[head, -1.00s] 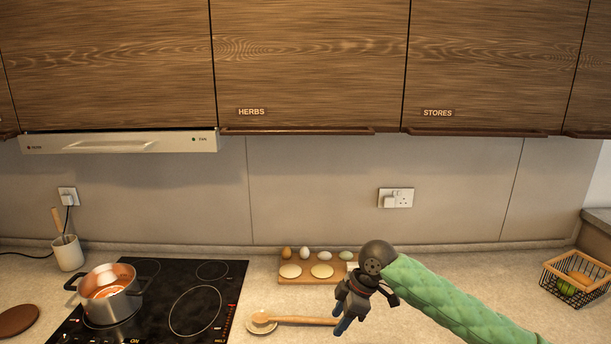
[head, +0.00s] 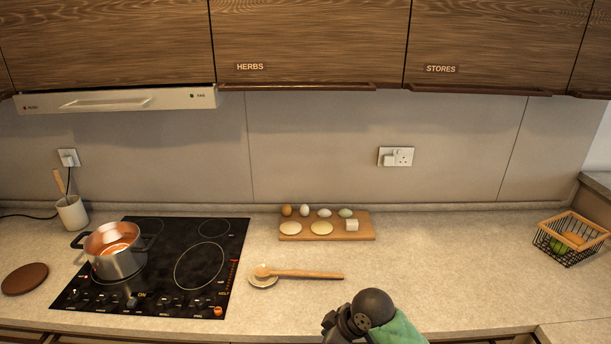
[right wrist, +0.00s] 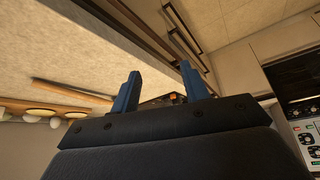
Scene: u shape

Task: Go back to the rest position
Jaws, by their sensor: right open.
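My right gripper (right wrist: 160,92) shows in the right wrist view with its two blue fingers apart and nothing between them. In the head view only my dark right wrist and part of the green sleeve show at the bottom edge, in front of the counter; the fingers are out of frame there. My left gripper is in neither view.
A pot (head: 114,250) stands on the black hob (head: 198,268). A wooden spoon (head: 305,274) rests on a small dish (head: 262,282). A board (head: 363,234) holds eggs and flat rounds. A wire basket (head: 566,250) is at right. Counter between board and basket is clear.

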